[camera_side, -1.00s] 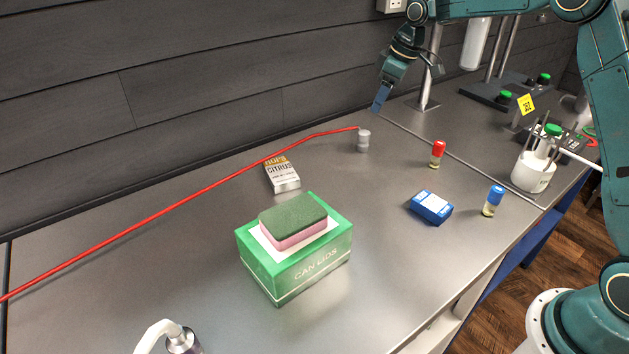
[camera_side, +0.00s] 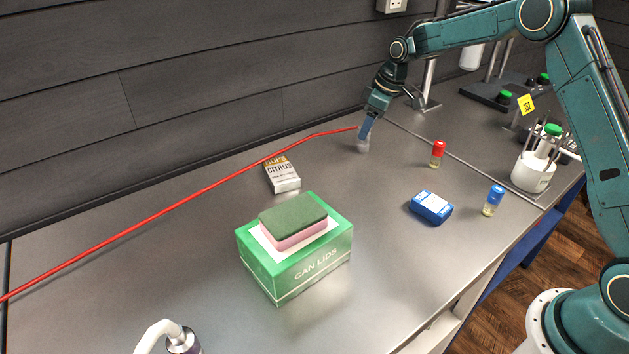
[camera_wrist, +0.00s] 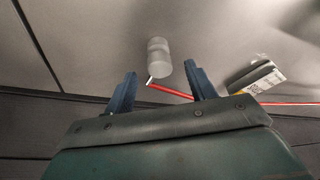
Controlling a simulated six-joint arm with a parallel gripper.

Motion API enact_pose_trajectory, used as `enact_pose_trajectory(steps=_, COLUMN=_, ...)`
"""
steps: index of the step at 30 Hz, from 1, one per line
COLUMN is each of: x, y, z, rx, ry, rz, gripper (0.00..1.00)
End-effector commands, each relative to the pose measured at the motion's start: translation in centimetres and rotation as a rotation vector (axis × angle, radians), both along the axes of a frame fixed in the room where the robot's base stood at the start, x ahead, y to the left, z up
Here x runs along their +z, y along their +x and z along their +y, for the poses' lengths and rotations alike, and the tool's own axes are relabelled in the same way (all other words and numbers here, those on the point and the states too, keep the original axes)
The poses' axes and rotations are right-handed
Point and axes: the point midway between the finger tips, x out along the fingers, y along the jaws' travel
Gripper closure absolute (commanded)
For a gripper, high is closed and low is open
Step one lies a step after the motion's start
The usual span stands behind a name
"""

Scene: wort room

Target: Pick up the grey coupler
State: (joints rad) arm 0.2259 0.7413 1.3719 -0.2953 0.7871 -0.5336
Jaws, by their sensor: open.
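The grey coupler (camera_side: 363,147) stands on the metal bench near the back wall, at the end of a red hose. In the side view my gripper (camera_side: 366,130) is at the coupler's top and hides part of it. In the wrist view the coupler (camera_wrist: 159,58) shows ahead of the blue fingertips, roughly centred between them. My gripper (camera_wrist: 163,75) is open, with nothing held; whether a finger touches the coupler cannot be told.
The red hose (camera_side: 200,192) runs left from the coupler across the bench. A hops citrus box (camera_side: 282,174), a green can lids box (camera_side: 297,268) with a sponge (camera_side: 292,222) on top, a blue box (camera_side: 431,207), and red-capped (camera_side: 438,154) and blue-capped (camera_side: 492,202) vials stand around. Bench between is clear.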

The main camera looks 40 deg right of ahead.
Motion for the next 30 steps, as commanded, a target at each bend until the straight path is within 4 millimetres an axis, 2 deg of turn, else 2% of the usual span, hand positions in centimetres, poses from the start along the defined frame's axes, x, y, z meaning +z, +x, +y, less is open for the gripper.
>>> enact_pose_trajectory(steps=13, x=-4.2, y=1.3, z=0.8, rx=0.001, ry=0.000, rz=0.001, gripper=0.45)
enact_pose_trajectory(steps=30, x=-4.5, y=1.4, z=0.8, rx=0.001, ry=0.000, rz=0.000, gripper=0.45)
